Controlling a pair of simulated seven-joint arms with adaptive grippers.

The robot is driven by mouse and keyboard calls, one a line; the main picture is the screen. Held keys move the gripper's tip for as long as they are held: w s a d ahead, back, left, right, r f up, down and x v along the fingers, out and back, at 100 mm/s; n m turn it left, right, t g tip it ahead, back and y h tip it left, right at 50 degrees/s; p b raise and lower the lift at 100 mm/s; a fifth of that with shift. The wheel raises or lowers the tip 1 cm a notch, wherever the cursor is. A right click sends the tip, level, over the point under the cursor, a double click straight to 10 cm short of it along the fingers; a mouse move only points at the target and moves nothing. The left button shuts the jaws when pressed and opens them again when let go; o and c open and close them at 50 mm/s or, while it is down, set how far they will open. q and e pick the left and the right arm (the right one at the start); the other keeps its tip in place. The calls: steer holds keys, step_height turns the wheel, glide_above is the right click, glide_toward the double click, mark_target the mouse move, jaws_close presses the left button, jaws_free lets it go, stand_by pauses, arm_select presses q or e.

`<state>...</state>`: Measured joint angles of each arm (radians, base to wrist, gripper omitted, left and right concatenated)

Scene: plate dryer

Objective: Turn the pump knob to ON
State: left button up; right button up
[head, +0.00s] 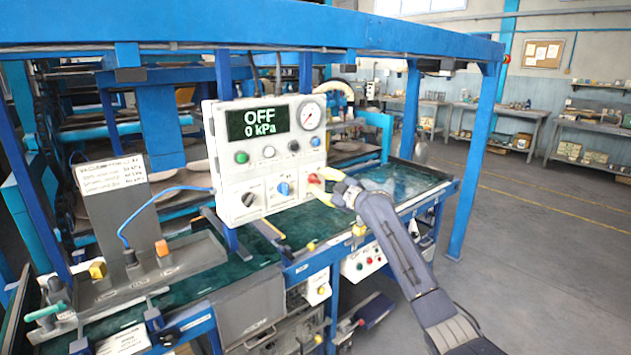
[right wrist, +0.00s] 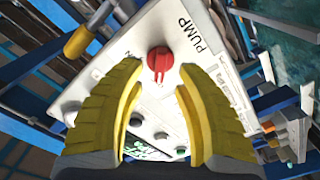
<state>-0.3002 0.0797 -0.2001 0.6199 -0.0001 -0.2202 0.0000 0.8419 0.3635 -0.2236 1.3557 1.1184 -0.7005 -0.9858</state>
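A white control panel (head: 262,190) with a dark display (head: 258,122) reading "OFF" and "0 kPa" stands over the green bench. A red knob (right wrist: 160,61) shows in the right wrist view beside the printed word "PUMP". In the head view it is largely covered by my right gripper (head: 325,181), at the panel's lower right. In the right wrist view my right gripper (right wrist: 160,76) has its two yellow fingers apart, with the red knob between and just beyond their tips. I cannot tell whether they touch it. My left gripper is not in view.
A black knob (head: 248,199) and a blue knob (head: 284,189) sit left of the red one. Buttons and a round gauge (head: 310,116) are above. Blue frame posts (head: 476,160) surround the bench. The floor at right is clear.

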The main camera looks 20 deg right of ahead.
steer(key=shift+x, duration=1.5)
steer(key=shift+c, duration=0.4)
steer(key=shift+s, duration=0.1)
jaws_close()
